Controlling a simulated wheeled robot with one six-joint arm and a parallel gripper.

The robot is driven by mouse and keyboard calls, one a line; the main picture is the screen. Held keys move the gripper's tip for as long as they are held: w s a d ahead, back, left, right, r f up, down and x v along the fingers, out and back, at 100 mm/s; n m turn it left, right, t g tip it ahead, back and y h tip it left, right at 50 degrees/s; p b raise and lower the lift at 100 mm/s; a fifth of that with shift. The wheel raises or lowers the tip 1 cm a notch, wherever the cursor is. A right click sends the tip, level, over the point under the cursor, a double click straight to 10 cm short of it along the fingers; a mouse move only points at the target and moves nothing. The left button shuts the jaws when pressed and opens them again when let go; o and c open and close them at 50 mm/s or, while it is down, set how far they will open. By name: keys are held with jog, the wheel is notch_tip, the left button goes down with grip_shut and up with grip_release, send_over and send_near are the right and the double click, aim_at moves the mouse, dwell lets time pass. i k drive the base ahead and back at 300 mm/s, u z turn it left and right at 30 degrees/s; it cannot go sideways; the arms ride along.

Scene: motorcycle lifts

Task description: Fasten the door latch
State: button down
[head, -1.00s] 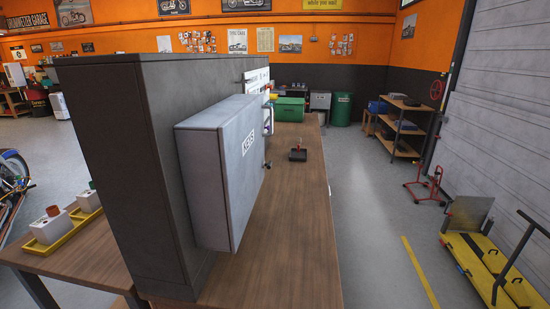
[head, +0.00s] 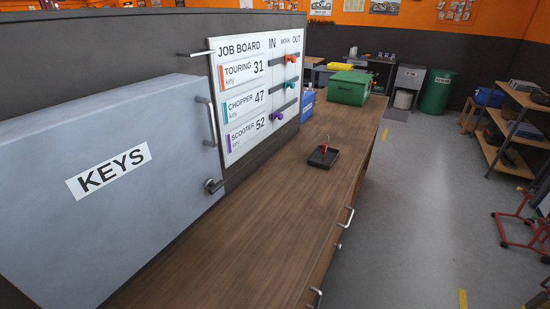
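A grey wall box labelled KEYS (head: 60,215) fills the left of the head view, its door face toward me. The door looks closed or nearly so; I cannot tell whether it sits flush. A bar handle (head: 207,122) is near the door's right edge. Below it is a small dark metal latch knob (head: 213,186) at the lower right edge; I cannot tell whether it is fastened. My gripper is not in view.
A wooden bench (head: 240,225) runs below the box, with a black tray (head: 323,157) holding a small red item. A job board (head: 255,90) with coloured knobs hangs beyond the box. A green toolbox (head: 349,87) stands farther back. The floor (head: 420,190) at right is largely clear.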

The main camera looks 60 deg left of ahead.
aim_at(209, 184)
jog(key=i, duration=1.1)
jog(key=u, duration=3.95)
jog(key=i, duration=0.5)
jog(key=z, duration=0.05)
